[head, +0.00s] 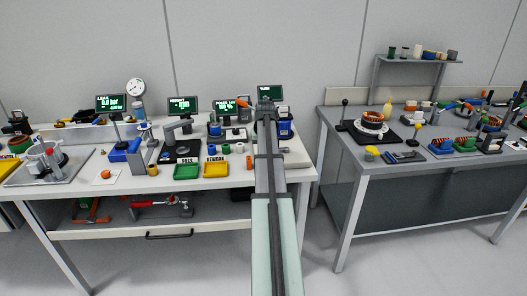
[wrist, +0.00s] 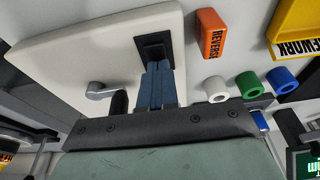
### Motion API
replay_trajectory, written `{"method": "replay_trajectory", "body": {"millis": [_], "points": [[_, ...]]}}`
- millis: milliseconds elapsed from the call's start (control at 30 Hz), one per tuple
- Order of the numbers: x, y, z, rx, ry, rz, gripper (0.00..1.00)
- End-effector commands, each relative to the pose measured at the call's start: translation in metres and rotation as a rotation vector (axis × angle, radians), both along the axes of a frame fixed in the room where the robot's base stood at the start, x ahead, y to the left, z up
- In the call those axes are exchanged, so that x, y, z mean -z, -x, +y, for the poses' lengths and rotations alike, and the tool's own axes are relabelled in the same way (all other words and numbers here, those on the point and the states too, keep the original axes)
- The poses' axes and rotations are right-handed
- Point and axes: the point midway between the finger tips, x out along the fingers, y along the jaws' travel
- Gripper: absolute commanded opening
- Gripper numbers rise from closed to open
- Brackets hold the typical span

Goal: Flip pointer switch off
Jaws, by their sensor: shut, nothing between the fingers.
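A pale, flat panel or base (wrist: 60,65) fills the left of the wrist view. A black square fitting (wrist: 153,43) sits on it near its right side; whether this is the pointer switch I cannot tell. A grey lever-like handle (wrist: 98,88) sticks out lower left, beside a dark upright part. My gripper (wrist: 158,68) has its blue fingers together, empty, with the tips in front of the black fitting; I cannot tell whether they touch it. In the head view my arm hides most of this spot; the pale base (head: 298,153) shows beside it.
An orange REVERSE block (wrist: 211,35) lies right of the panel. White (wrist: 216,89), green (wrist: 248,84) and blue (wrist: 281,79) rings stand close to my gripper's right. A yellow REWORK tray (wrist: 292,32) is farther right. A second bench (head: 345,150) stands right, across a gap.

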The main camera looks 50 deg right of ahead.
Motion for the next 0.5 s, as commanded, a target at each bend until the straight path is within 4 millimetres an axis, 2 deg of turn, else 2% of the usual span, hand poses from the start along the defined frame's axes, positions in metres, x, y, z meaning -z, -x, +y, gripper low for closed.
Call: {"method": "replay_trajectory", "body": {"millis": [267,367,500], "points": [[-0.004,0.0,0.0,0.0,0.001,-0.001,0.0],[-0.014,0.0,-0.001,0.0,0.001,-0.001,0.0],[-0.036,-0.001,-0.001,0.0,0.001,-0.001,0.0]]}}
